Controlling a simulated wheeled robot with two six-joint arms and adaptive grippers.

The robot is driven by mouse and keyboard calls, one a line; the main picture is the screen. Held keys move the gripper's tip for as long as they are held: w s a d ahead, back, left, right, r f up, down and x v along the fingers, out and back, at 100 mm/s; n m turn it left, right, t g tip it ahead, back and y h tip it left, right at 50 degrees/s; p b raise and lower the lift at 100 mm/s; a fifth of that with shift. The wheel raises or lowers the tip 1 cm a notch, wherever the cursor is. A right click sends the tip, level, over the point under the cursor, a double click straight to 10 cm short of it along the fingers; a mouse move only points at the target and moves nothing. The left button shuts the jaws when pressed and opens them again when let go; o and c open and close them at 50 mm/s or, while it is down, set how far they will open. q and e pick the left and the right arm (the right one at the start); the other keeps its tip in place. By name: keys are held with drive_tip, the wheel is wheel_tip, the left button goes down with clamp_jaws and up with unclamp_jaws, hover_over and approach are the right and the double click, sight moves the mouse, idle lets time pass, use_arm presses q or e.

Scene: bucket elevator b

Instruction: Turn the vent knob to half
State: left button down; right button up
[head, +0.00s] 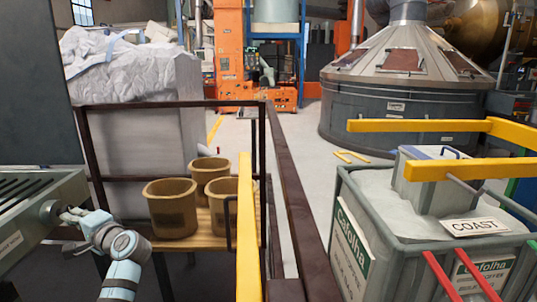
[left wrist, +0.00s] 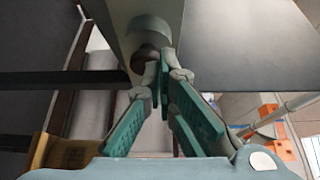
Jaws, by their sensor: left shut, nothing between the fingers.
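The vent knob (head: 48,210) is a small round grey piece on the right end of a grey metal vent box (head: 30,215) with dark slots, at the left of the head view. In the left wrist view the knob (left wrist: 148,28) looks grey-green and round, with a dark brown part below it. My left gripper (head: 68,214) is at the knob's right side, its fingertips very close to it. In the left wrist view the gripper's fingertips (left wrist: 160,76) are together, with nothing between them, just below the knob. I cannot tell whether they touch it. My right gripper is out of view.
Several tan buckets (head: 172,208) stand on a wooden platform (head: 200,235) right of my left gripper. A dark railing (head: 285,190) and a yellow bar (head: 248,230) stand beside them. A grey crate (head: 400,225) with a COAST label is at right.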

sight(59, 213)
use_arm(q)
drive_tip(key=a, duration=0.2)
drive_tip(key=shift+s+a+p, duration=0.15)
drive_tip(key=shift+a+p, duration=0.15)
drive_tip(key=shift+p, duration=0.05)
drive_tip(key=shift+a, duration=0.35)
drive_tip(key=shift+f, duration=0.1)
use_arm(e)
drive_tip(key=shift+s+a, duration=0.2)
use_arm(q)
drive_tip(key=shift+w+a+f+b, duration=0.15)
drive_tip(key=shift+w+b, duration=0.15)
drive_tip(key=shift+b, duration=0.15)
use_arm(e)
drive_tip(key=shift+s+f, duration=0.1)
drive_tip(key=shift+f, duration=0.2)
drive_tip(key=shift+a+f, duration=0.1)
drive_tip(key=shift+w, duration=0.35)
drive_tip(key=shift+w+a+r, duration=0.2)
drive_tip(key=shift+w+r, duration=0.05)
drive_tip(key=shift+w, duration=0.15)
